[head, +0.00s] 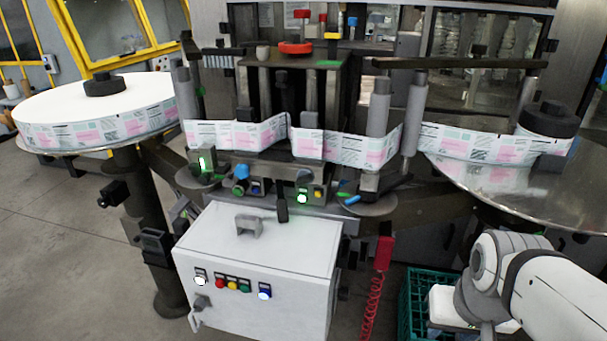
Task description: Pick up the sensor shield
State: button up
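A small grey bracket-like piece (249,226) lies on top of the white control cabinet (300,252); it looks most like the sensor shield, but I cannot be sure. Its open side seems to face down and toward the front. A dark upright handle-like part (282,205) stands just right of it at the cabinet's back edge. My arm shows at the lower right, well apart from the cabinet. My gripper is outside the view, so I cannot see whether it is open or shut.
A green crate (415,300) stands on the floor right of the cabinet. A red coiled cord (373,310) hangs between them. The labeller's rollers and label web (345,147) rise behind the cabinet. A large label reel (95,110) is left; a round metal plate (500,183) is right.

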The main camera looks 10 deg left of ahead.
aim_at(242, 221)
jog(key=u, duration=0.45)
jog(key=i, duration=0.9)
jog(key=u, duration=0.8)
